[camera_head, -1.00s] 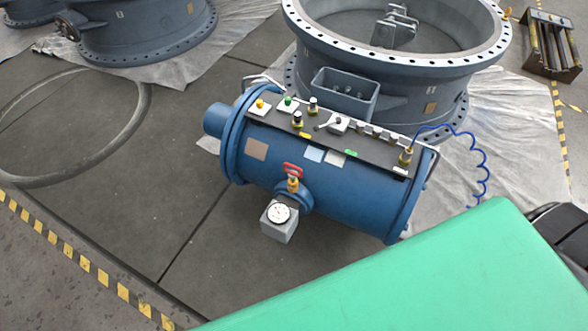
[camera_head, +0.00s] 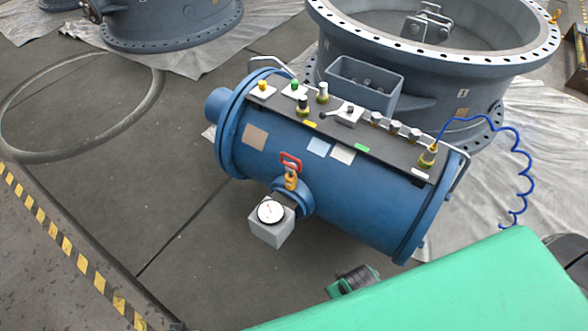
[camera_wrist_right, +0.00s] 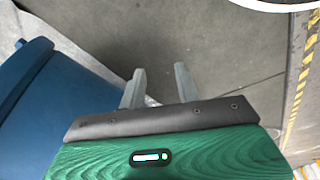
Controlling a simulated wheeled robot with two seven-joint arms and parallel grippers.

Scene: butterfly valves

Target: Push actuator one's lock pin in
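A blue cylindrical actuator (camera_head: 345,195) lies on the floor, with a dark strip on top carrying a yellow button (camera_head: 263,86), a green button (camera_head: 295,87), a small lever (camera_head: 345,113) and several capped knobs. On its front are a red handle (camera_head: 291,161) with a yellow fitting and a grey box with a white dial (camera_head: 271,212). I cannot tell which part is the lock pin. My right gripper (camera_wrist_right: 159,74) is open and empty in the right wrist view, over floor, with the blue body (camera_wrist_right: 60,110) at its left. My left gripper is out of view.
A large grey flanged valve ring (camera_head: 440,70) stands behind the actuator. A blue coiled hose (camera_head: 520,150) runs from its right end. A metal hoop (camera_head: 30,155) lies on the left floor. Bare floor (camera_head: 215,255) is clear in front of the actuator.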

